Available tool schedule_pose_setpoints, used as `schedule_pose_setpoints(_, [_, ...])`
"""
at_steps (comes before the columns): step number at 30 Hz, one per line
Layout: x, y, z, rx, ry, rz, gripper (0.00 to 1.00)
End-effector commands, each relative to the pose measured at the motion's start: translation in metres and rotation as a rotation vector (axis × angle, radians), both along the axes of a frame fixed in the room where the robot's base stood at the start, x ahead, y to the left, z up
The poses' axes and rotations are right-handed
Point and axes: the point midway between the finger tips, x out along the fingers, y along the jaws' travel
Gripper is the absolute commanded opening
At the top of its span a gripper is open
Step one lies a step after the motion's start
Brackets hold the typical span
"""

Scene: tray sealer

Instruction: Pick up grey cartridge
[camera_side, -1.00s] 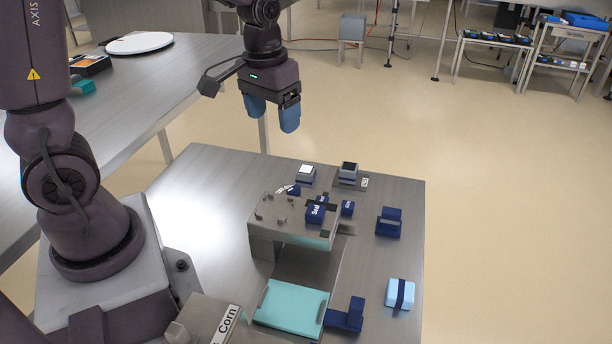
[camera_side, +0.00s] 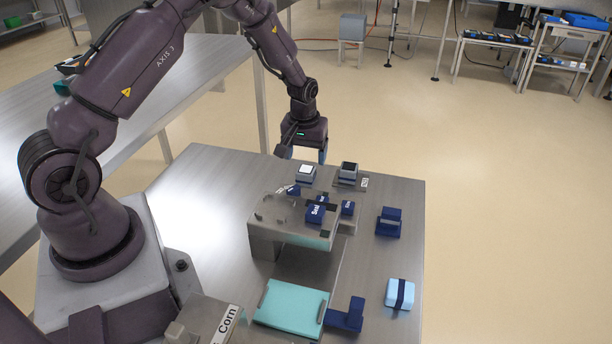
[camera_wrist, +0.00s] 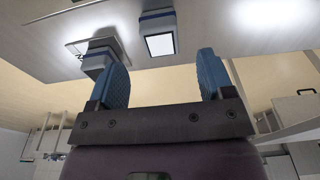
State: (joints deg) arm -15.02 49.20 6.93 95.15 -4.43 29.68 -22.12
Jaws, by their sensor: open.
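Two small grey blocks with dark blue bands stand at the table's far edge. One is a grey block with a white top (camera_side: 306,173), which also shows in the wrist view (camera_wrist: 157,22). The other is a grey block with a black top (camera_side: 348,170), on a small labelled plate; it shows in the wrist view (camera_wrist: 97,62), partly behind a finger. I cannot tell which one is the grey cartridge. My gripper (camera_side: 304,154) is open and empty, just beyond the far edge near the white-topped block. Its blue fingers (camera_wrist: 162,76) are apart in the wrist view.
The metal sealer station (camera_side: 270,224) with blue parts stands just in front of the blocks.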

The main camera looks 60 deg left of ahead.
Motion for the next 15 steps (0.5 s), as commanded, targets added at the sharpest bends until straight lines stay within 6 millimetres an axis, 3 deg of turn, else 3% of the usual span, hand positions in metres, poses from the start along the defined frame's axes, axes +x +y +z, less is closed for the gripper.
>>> schedule_pose_setpoints(5, [0.001,0.001,-0.012,-0.001,0.001,-0.001,0.74])
schedule_pose_setpoints(15, [0.005,0.006,-0.056,-0.001,0.000,-0.001,0.74])
